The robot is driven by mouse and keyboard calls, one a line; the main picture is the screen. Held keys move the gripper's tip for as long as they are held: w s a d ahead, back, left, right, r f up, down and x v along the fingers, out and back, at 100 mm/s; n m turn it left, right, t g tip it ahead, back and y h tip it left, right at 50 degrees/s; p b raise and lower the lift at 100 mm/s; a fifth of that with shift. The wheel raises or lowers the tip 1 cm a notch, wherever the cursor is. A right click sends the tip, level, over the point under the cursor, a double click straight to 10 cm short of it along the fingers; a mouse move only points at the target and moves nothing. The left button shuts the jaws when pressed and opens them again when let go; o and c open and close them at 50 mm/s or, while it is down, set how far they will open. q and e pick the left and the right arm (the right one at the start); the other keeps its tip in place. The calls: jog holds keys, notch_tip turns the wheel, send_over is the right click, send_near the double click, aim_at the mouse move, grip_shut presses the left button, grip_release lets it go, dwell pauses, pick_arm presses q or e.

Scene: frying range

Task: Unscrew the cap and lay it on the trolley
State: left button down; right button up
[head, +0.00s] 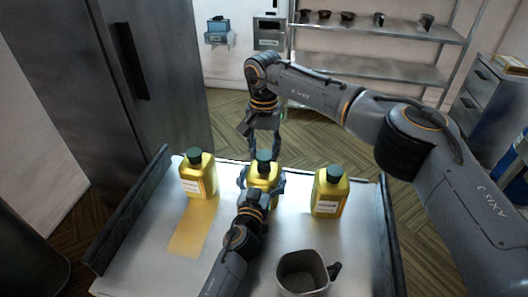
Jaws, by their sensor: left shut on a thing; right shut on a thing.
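The middle bottle (264,172), yellow with a dark green cap (264,156), stands upright on the trolley (150,240). My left gripper (262,183) comes from the front and is shut on this bottle's body, a finger on each side. My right gripper (264,150) points down from above and is shut on the cap at the bottle's top. I cannot tell whether the cap is loosened. The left arm hides the bottle's lower front.
A capped yellow bottle (198,176) stands on the left, another (329,192) on the right. A dark grey jug (302,272) stands at the front right. A yellowish patch (193,229) marks bare trolley top at left. Raised dark rails edge both sides.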

aim_at(264, 155)
jog(key=shift+r, duration=0.1)
jog(key=shift+r, duration=2)
pick_arm(q)
grip_release()
jog(key=v, duration=1.2)
